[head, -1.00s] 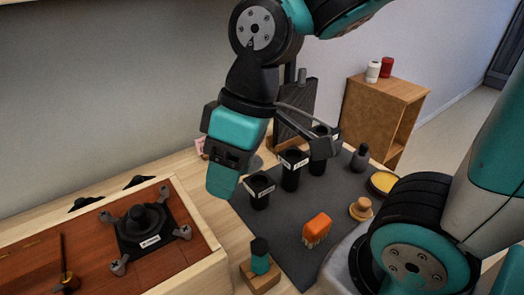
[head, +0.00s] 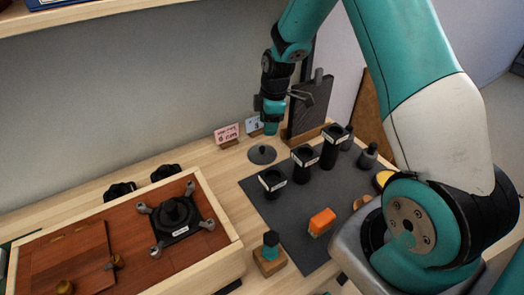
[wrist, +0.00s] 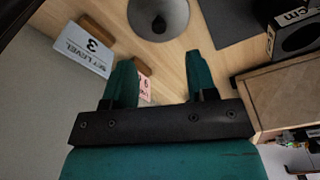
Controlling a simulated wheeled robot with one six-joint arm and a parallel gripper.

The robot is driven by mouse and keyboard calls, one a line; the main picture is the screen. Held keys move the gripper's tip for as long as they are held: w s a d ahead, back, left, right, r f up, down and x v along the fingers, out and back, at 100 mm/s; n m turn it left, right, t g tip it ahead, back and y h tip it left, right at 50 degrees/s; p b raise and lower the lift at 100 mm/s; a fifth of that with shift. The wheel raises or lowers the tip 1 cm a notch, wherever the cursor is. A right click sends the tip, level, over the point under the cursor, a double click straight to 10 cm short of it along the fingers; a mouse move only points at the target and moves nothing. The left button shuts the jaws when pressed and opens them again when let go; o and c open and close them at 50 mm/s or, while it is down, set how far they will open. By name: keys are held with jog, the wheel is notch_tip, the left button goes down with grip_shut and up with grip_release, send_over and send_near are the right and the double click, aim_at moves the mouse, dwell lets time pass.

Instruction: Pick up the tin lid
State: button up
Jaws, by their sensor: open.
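A grey round lid with a dark knob, which I take to be the tin lid (head: 262,154), lies flat on the bare wood left of the dark mat. It also shows at the top of the wrist view (wrist: 176,14), partly cut off by the frame edge. My gripper (head: 271,130) points down, above and behind the lid in the head view. In the wrist view my gripper (wrist: 158,75) has its two teal fingers apart with nothing between them. The lid lies beyond the fingertips, untouched.
A pink card (head: 227,133) and a pale blue card (head: 253,124) stand near the lid. A wooden tray (head: 238,243) holds a black fixture.

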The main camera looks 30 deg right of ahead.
aim_at(263, 147)
jog(key=f, duration=0.3)
jog(key=a+f+p, duration=0.1)
jog(key=f, duration=0.2)
jog(key=w+f+p, duration=0.1)
jog(key=f, duration=0.2)
jog(key=shift+a+f, duration=0.25)
jog(key=shift+f, duration=0.15)
grip_shut()
